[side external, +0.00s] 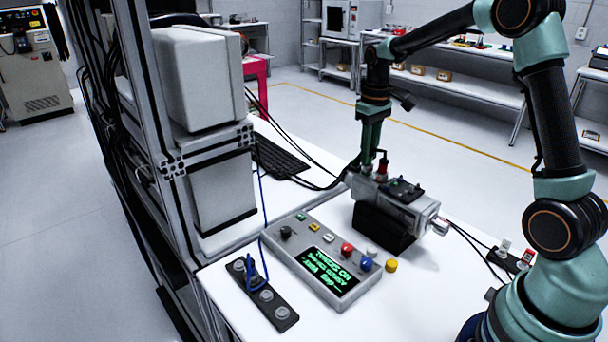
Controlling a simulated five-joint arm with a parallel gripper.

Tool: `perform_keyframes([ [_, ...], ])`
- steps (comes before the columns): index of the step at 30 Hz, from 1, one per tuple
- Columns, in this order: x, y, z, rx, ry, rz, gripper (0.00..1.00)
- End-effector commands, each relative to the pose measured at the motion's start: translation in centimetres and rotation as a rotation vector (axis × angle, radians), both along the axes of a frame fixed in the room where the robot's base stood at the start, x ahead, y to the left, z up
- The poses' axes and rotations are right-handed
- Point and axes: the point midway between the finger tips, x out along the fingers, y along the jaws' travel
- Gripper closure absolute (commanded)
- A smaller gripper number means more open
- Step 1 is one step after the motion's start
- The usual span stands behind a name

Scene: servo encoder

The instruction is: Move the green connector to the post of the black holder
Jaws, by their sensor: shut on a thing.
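My gripper (367,160) points down at the back end of the grey servo motor (408,207). It is shut on what looks like the small green connector (366,170), which is mostly hidden by the fingers, so I cannot tell if it is still seated in the motor. A red connector (383,165) stands upright just right of the fingertips. A black holder (281,312) with several round grey posts lies at the table's front left, with a blue cable looped at it. Another black holder (523,265) at the right carries a white and a red connector.
The motor rests on a black block (380,228). A grey control panel (283,260) with a lit screen and coloured buttons lies between the motor and the left holder. A keyboard (278,157), dark cables and a metal frame (170,170) stand behind and left.

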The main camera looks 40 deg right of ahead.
Motion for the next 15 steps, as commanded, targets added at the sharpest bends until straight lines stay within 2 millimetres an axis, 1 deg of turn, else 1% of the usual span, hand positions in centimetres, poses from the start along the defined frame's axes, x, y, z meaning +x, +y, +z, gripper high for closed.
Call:
perform_keyframes([
  [15,0.0,0.0,2.4,-0.001,-0.002,0.0,1.0],
])
